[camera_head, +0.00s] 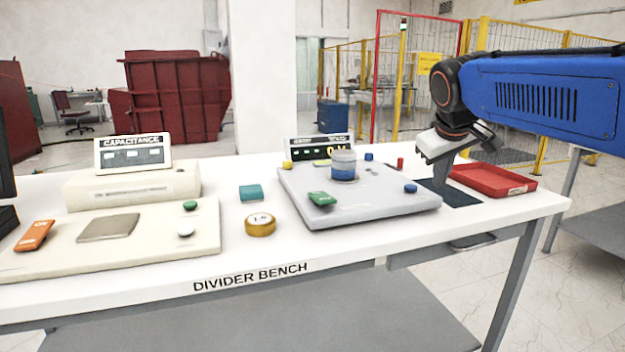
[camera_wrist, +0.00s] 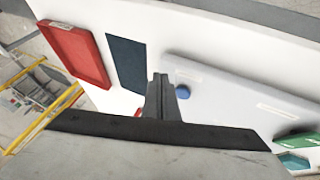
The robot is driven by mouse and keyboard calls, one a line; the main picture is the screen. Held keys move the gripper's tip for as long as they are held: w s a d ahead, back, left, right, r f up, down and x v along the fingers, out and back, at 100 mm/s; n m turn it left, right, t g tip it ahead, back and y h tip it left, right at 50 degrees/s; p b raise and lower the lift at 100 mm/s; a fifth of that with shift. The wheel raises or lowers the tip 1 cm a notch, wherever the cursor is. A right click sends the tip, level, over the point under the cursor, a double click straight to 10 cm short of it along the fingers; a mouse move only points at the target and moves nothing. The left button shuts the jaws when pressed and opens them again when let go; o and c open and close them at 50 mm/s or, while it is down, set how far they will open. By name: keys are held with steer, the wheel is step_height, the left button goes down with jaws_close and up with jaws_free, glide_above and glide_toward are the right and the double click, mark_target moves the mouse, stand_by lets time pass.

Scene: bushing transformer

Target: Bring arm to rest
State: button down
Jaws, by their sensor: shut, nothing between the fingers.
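My gripper (camera_head: 437,180) hangs pointing down over the dark blue mat (camera_head: 462,196) near the right end of the divider bench (camera_head: 330,245). The wrist view shows my gripper (camera_wrist: 160,78) with its fingers together and nothing between them. The dark blue mat (camera_wrist: 126,62) lies bare beside the fingers in that view. The fingertips appear above the bench, apart from the objects on it; the exact height is hard to tell. The blue arm reaches in from the upper right.
A red tray (camera_head: 493,180) lies right of the mat. Further left are a yellow tape roll (camera_head: 260,225), a teal block (camera_head: 251,192) and a capacitance meter (camera_head: 133,154). Yellow fencing stands behind.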

steer(key=s+f+m+y, duration=0.1)
steer(key=s+f, duration=1.1)
steer(key=s, duration=0.2)
steer(key=s+f+m+g+y, duration=0.1)
steer(key=s+f+m, duration=0.1)
steer(key=s+f, duration=1)
steer(key=s, duration=0.2)
steer(key=shift+s+a+m, duration=0.15)
steer(key=shift+s+m, duration=0.15)
steer(key=shift+s, duration=0.05)
